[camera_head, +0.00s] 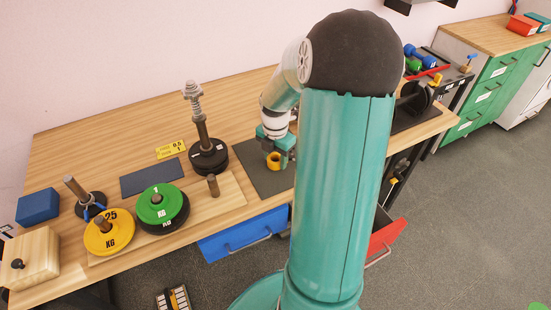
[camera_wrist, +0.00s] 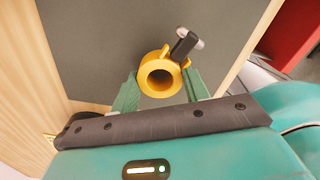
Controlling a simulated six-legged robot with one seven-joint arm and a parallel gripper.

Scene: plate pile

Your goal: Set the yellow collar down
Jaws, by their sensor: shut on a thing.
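The yellow collar (camera_head: 273,162) is a short ring with a black-handled clamp lever. My gripper (camera_head: 276,156) is shut on it, over the dark grey mat (camera_head: 258,182) at the right of the wooden table. In the wrist view the collar (camera_wrist: 145,79) sits between the two green fingers of my gripper (camera_wrist: 161,88), its round hole facing the camera and its lever pointing up and right. The grey mat (camera_wrist: 95,45) fills the background behind it. I cannot tell whether the collar touches the mat.
Left of the mat stand a black-plate post with a spring (camera_head: 201,130) and a wooden board with green (camera_head: 158,204) and yellow (camera_head: 109,232) weight plates. A blue drawer (camera_head: 243,235) and a red drawer (camera_head: 386,238) stand open below. The mat around the collar looks clear.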

